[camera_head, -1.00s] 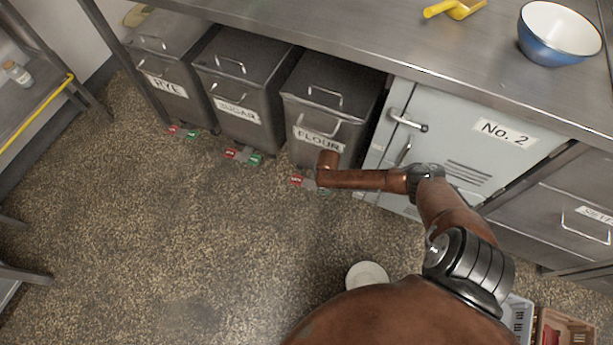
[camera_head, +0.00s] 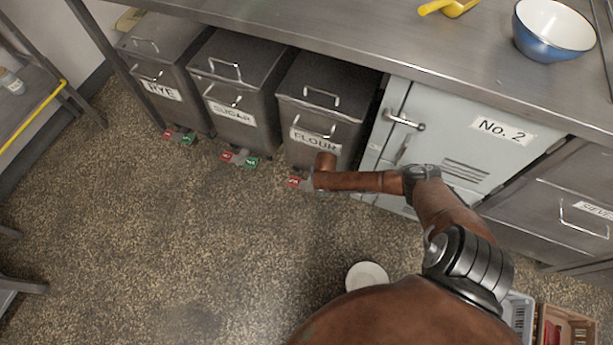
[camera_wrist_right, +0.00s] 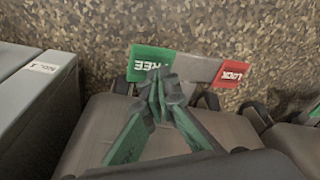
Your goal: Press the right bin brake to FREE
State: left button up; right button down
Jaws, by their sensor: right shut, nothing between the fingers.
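The right bin, labelled FLOUR (camera_head: 325,85), stands under the counter as the rightmost of three bins. Its brake pedal has a red LOCK end (camera_head: 294,182) in the head view. In the wrist view, the pedal shows a green FREE end (camera_wrist_right: 149,62) on the left and a red LOCK end (camera_wrist_right: 232,74) on the right. My right gripper (camera_wrist_right: 160,80) is shut and empty, its tips overlapping the edge of the FREE end. I cannot tell whether they touch it or whether the pedal is pressed. In the head view, my right arm hides the gripper and the green end.
The SUGAR bin (camera_head: 235,90) and RYE bin (camera_head: 160,70) stand left, each with its own red and green pedal. A pale locker marked No. 2 (camera_head: 470,140) stands right of the flour bin. The counter (camera_head: 330,30) overhangs them.

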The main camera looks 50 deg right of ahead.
pick_arm(q)
jog(key=shift+s+f+b, duration=0.2)
jog(key=shift+f+b, duration=0.25)
jog(key=shift+f, duration=0.1)
jog(key=shift+s+f+b, duration=0.15)
jog(key=shift+f+b, duration=0.3)
jog(key=shift+f, duration=0.05)
pick_arm(e)
jog(key=shift+f, duration=1.8)
dwell(0.3)
jog(key=shift+r, duration=0.1)
jog(key=shift+r+p, duration=3)
jog(key=shift+r, duration=0.55)
pick_arm(q)
notch_tip(320, 180, up, 7)
jog(key=w, duration=0.2)
jog(key=shift+r+t, duration=0.15)
jog(key=shift+t, duration=0.15)
jog(key=shift+w, duration=0.1)
pick_arm(e)
jog(key=shift+f, duration=0.15)
